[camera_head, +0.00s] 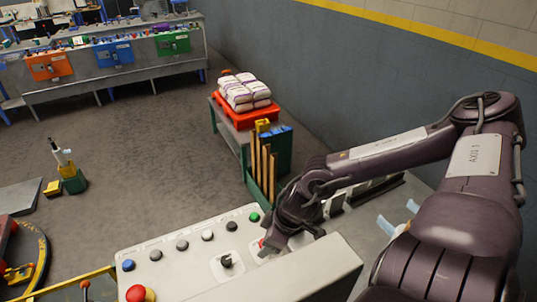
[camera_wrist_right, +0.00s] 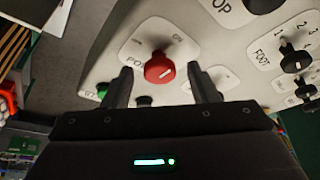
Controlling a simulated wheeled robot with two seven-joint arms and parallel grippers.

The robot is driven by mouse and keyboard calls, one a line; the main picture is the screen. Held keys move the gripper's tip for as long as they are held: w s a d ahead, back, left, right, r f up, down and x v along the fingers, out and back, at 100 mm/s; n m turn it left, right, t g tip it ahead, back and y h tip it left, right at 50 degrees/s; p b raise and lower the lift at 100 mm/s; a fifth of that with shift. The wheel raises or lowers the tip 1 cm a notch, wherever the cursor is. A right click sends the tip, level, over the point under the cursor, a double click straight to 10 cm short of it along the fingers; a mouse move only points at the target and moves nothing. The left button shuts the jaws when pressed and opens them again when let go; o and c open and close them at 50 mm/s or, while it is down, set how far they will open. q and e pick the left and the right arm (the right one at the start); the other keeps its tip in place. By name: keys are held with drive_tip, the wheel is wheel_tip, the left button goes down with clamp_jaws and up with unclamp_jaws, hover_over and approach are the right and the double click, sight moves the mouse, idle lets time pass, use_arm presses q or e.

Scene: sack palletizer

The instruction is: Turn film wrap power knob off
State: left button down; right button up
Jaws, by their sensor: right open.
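The red power knob (camera_wrist_right: 159,68) sits on a white label plate of the control panel in the right wrist view. It has a short white mark on its face, and the plate's lettering is partly covered. My right gripper (camera_wrist_right: 158,82) is open, with one finger on each side of the knob and gaps visible between. In the head view my right gripper (camera_head: 275,242) is over the panel's right part, and only a bit of the red knob (camera_head: 262,242) shows beside it. My left gripper is not in view.
The control panel (camera_head: 165,257) also carries a row of dark knobs, a blue button (camera_head: 128,265), a green button (camera_head: 254,217), a black selector (camera_head: 226,261) and a red mushroom button (camera_head: 140,293). White sacks (camera_head: 244,92) lie on a red tray behind it.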

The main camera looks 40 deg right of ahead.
drive_tip(key=shift+c, duration=1)
drive_tip(key=c, duration=0.8)
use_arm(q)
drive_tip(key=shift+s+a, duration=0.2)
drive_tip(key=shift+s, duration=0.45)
use_arm(e)
drive_tip(key=shift+o, duration=0.2)
